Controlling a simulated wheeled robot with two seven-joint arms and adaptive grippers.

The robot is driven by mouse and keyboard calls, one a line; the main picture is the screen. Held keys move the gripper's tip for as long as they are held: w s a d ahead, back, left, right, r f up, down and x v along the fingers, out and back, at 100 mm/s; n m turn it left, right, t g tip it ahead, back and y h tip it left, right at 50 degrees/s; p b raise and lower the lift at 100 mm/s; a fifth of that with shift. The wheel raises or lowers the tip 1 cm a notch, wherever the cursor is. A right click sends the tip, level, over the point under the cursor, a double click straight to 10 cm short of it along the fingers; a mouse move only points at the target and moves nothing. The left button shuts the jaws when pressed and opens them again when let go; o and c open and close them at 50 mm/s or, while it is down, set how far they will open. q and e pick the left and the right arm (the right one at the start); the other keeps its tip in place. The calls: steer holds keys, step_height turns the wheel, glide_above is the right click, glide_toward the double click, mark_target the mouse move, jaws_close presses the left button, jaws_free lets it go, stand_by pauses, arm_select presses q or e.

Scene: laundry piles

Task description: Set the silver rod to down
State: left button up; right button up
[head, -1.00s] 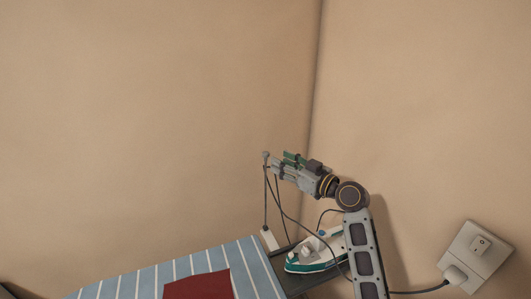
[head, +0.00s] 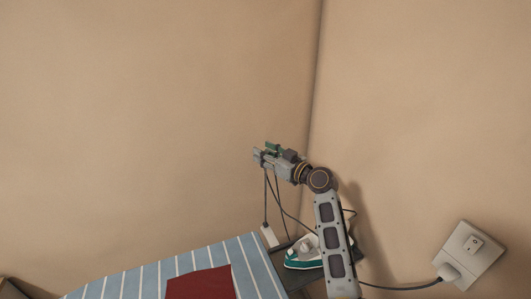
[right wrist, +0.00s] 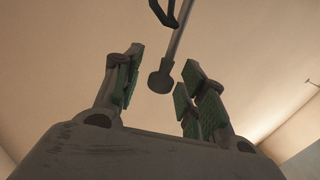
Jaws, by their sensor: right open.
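The silver rod (head: 265,198) stands upright at the far right corner of the ironing board, rising from a pale block. Its top end is hidden behind my right gripper (head: 260,156) in the head view. In the right wrist view the rod (right wrist: 180,40) shows with its round knob between my two green-padded fingers. The fingers are open, with a gap on both sides of the knob; I see no clear contact. My left gripper is not in view.
The striped ironing board (head: 150,280) carries a red cloth (head: 200,284). A cord hangs near the rod. A wall socket with switch (head: 468,252) is at right.

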jaws_close()
stand_by(0.3)
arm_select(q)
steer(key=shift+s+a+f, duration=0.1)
